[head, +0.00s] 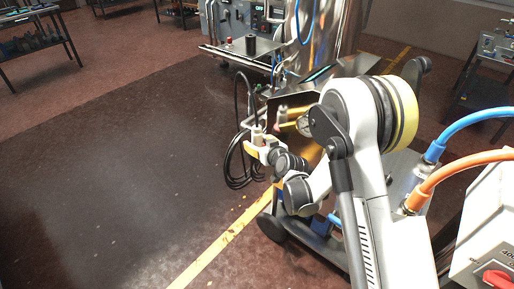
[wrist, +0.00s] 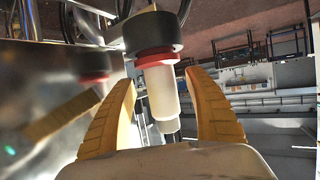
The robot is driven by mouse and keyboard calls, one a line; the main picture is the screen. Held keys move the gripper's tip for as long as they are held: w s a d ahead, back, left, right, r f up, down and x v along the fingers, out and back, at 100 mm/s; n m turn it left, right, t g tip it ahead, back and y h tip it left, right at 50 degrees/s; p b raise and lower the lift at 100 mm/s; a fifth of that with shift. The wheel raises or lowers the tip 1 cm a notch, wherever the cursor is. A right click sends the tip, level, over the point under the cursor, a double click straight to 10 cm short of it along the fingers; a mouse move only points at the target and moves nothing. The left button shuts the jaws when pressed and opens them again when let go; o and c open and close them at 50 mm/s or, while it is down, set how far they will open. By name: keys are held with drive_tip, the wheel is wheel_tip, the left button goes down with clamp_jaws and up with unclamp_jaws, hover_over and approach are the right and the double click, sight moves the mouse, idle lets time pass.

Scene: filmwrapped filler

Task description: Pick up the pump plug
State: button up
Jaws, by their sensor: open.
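The pump plug (wrist: 158,90) shows in the wrist view as a pale cylinder with a red ring and a wide black collar. It stands between the two yellow fingers of my gripper (wrist: 162,82), which are open on either side with visible gaps. In the head view my gripper (head: 256,146) is at the side of the steel machine, beside a small pale upright piece (head: 257,134) that seems to be the plug. Its lower details are too small to tell there.
A black cable (head: 238,165) hangs in loops close to my gripper. The steel machine (head: 320,35) with a side shelf (head: 228,52) stands behind. A yellow floor line (head: 225,238) runs below. Open dark floor (head: 120,150) lies to the left.

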drive_tip(key=shift+w+a+f, duration=0.2)
drive_tip(key=shift+w+a, duration=0.15)
drive_tip(key=shift+w, duration=0.25)
clamp_jaws()
drive_tip(key=shift+r, duration=0.1)
